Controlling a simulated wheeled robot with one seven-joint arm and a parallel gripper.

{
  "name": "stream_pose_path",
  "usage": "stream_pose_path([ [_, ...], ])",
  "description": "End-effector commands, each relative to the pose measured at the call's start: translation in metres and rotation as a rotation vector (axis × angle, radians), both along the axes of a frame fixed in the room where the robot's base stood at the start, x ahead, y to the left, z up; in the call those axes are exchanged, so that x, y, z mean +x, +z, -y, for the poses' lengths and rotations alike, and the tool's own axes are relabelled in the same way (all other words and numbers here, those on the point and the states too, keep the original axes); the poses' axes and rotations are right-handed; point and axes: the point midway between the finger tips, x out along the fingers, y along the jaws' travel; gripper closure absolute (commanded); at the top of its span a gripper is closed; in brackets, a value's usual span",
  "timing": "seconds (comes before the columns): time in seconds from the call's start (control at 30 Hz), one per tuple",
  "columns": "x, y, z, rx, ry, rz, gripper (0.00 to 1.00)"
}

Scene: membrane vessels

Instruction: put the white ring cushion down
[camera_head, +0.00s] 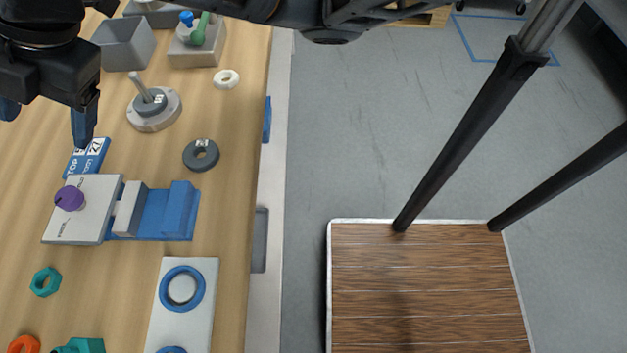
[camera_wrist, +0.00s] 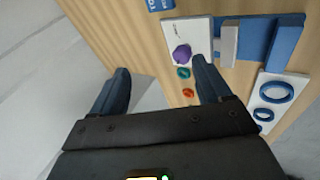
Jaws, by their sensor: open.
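The white ring cushion (camera_head: 227,79) lies flat on the wooden table (camera_head: 232,215) near its right edge in the head view, apart from my gripper. It does not show in the wrist view. My gripper (camera_head: 46,115) is at the upper left of the head view, above the table and left of the ring. In the wrist view my gripper (camera_wrist: 160,70) has its two blue fingers well apart, with nothing between them.
A grey peg stand (camera_head: 154,112) and a dark grey ring (camera_head: 201,155) sit near the white ring. A grey bin (camera_head: 125,45) and a block with a green-handled part (camera_head: 194,55) stand behind. A blue fixture (camera_head: 170,212) and a plate with blue rings (camera_head: 183,262) lie nearer.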

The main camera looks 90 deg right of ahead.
Motion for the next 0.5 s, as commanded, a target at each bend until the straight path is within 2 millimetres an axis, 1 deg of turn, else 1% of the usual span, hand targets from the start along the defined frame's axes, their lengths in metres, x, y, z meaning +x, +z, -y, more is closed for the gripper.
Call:
stream_pose_path([
  [0.03, 0.011, 0.010, -0.028, 0.107, 0.000, 0.062, 0.23],
  [0.1, 0.024, 0.026, -0.058, 0.241, -0.014, 0.140, 0.23],
  [0.2, 0.038, 0.049, -0.093, 0.436, -0.046, 0.234, 0.23],
  [0.33, 0.047, 0.074, -0.126, 0.681, -0.108, 0.328, 0.23],
  [0.4, 0.050, 0.084, -0.137, 0.806, -0.152, 0.367, 0.23],
  [0.5, 0.050, 0.093, -0.148, 0.974, -0.227, 0.409, 0.23],
])
